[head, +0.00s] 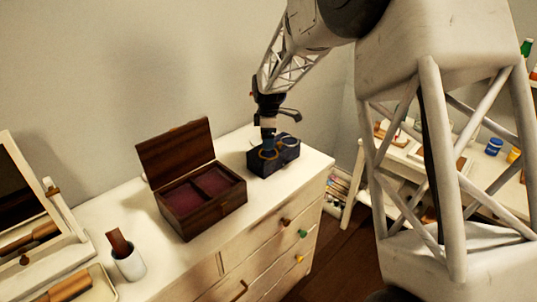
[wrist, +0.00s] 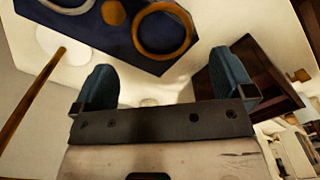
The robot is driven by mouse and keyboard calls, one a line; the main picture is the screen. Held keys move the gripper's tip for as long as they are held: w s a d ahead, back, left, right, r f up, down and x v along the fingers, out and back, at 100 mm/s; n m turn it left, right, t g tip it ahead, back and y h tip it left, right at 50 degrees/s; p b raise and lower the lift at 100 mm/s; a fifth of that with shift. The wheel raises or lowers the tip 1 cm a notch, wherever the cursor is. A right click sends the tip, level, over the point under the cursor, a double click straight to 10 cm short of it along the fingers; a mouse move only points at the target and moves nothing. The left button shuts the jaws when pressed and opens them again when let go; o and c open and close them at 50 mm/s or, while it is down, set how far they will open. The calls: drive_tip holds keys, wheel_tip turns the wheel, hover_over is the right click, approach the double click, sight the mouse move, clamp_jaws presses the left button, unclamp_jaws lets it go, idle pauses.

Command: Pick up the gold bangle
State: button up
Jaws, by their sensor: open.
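The gold bangle (head: 268,154) is a ring lying on top of a small dark blue box (head: 262,168) at the right part of the dresser top. In the wrist view the bangle (wrist: 165,52) lies flat on the blue surface (wrist: 95,35), just beyond my fingertips. My gripper (head: 268,147) is directly above the blue box in the head view. In the wrist view my gripper (wrist: 163,62) has its two teal fingers wide apart with nothing between them. The bangle appears apart from both fingers.
An open dark wooden box (head: 205,205) with purple-lined compartments stands left of the blue box on the dresser (head: 215,245). A white cup (head: 130,265) and a mirror (head: 25,195) are further left. A small orange round item (wrist: 113,12) lies beside the bangle.

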sight(269, 154)
drive_tip(key=shift+s+f, duration=0.1)
drive_tip(key=shift+f, duration=2.5)
drive_tip(key=shift+f, duration=0.1)
drive_tip(key=shift+c, duration=0.2)
drive_tip(key=c, duration=0.8)
drive_tip(key=shift+c, duration=0.2)
